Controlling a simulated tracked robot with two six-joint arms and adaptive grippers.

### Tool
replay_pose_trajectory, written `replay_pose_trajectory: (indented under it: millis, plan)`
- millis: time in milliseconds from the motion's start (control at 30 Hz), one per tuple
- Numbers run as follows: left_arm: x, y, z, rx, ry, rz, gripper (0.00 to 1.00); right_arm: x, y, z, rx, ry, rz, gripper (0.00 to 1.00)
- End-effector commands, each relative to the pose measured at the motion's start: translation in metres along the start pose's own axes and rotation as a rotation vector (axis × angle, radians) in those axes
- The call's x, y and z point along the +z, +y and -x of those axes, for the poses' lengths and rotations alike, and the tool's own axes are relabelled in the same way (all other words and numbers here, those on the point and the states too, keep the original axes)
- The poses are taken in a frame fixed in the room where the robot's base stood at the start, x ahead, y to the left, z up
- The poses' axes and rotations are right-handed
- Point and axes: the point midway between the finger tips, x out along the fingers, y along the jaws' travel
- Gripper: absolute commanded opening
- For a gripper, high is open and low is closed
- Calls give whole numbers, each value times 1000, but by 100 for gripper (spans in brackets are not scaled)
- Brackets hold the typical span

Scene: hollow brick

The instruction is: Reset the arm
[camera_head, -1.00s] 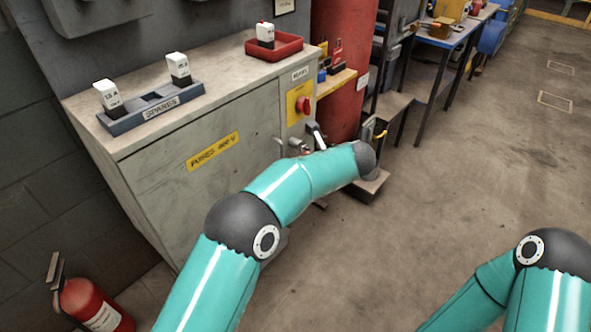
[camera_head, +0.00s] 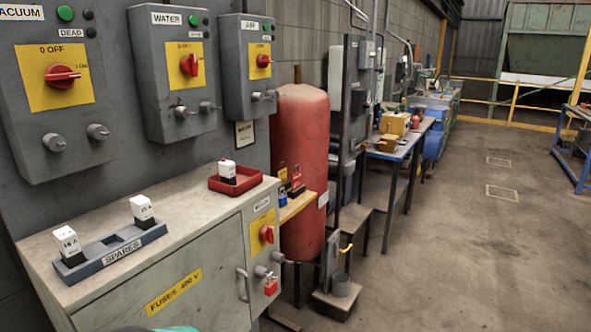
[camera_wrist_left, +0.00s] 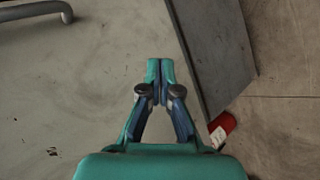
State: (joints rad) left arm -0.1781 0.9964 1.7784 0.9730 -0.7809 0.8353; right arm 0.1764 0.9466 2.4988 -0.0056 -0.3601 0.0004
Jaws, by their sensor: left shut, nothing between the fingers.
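My left gripper (camera_wrist_left: 160,80) shows in the left wrist view. Its fingers are together with nothing between them, in front of a pale grey surface that looks like the fuse cabinet (camera_wrist_left: 90,100). In the head view only a teal sliver of my arm shows at the bottom edge, and no gripper is visible there. My right gripper is in neither view.
In the head view, the fuse cabinet (camera_head: 215,300) bears a spares rack (camera_head: 95,263) and a red tray (camera_head: 255,180). A red padlock (camera_head: 271,287) hangs on its front. A red tank (camera_head: 303,150) stands beyond. Floor at right is clear.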

Motion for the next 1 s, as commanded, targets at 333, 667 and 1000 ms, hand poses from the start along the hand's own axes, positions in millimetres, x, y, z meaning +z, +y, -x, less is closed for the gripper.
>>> replay_pose_trajectory:
  millis: [333,667,1000]
  plan:
    - [-72,-218,106,-368,-633,-1136,0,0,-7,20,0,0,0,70]
    - [-93,-280,186,-394,-986,-1429,0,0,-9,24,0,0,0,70]
    - [-93,-280,186,-394,-986,-1429,0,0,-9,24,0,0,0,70]
